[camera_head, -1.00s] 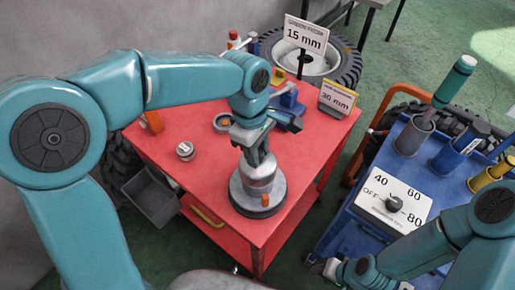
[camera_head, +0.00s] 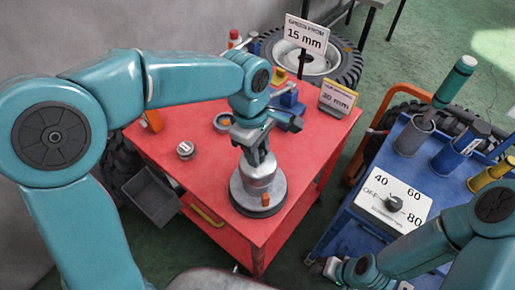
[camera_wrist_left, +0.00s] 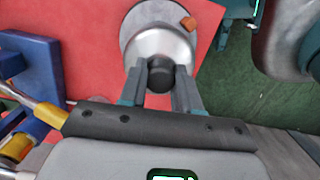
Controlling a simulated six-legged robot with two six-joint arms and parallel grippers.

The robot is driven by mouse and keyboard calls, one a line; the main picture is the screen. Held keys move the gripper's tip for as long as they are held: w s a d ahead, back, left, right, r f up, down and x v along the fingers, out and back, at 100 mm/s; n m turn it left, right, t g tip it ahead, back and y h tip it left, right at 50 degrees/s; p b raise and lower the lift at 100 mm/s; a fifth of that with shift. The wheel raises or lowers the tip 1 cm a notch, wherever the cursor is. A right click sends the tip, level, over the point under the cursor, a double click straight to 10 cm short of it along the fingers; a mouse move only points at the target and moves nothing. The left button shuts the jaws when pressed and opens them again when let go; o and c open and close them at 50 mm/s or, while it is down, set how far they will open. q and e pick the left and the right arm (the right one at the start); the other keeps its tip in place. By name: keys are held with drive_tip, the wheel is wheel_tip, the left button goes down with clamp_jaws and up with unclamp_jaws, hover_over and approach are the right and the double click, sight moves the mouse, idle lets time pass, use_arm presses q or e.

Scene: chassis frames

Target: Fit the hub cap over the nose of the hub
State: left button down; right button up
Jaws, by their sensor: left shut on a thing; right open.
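The hub (camera_head: 276,201) stands on the red table as a grey disc with a dark rim and a small orange mark on its front. The silver hub cap (camera_head: 262,178) sits upright over the middle of the hub and hides its nose. In the left wrist view the cap (camera_wrist_left: 162,42) is a shiny dome with a dark knob. My left gripper (camera_head: 258,160) is shut on this knob from above; its fingers (camera_wrist_left: 160,80) flank it. I cannot tell whether the cap is fully seated. My right gripper (camera_head: 333,268) is open and empty, low beside the blue cart.
The red table (camera_head: 180,122) also holds a small round tin (camera_head: 185,150), a bowl (camera_head: 222,122) and a blue vise (camera_head: 288,105). A grey bin (camera_head: 150,193) hangs at its left. The blue cart (camera_head: 345,232) carries a dial panel (camera_head: 375,208) and tool cups.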

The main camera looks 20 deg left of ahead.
use_arm(q)
drive_tip(key=shift+f+b, duration=1.55)
drive_tip(key=shift+f, duration=0.5)
drive_tip(key=c, duration=0.7)
unclamp_jaws()
drive_tip(key=r, duration=0.5)
drive_tip(key=a+r+p, duration=0.1)
drive_tip(key=r, duration=0.5)
drive_tip(key=a+r+p, duration=0.1)
drive_tip(key=r, duration=0.4)
drive_tip(key=shift+w+r, duration=0.15)
drive_tip(key=shift+w, duration=0.1)
drive_tip(key=shift+s, duration=0.15)
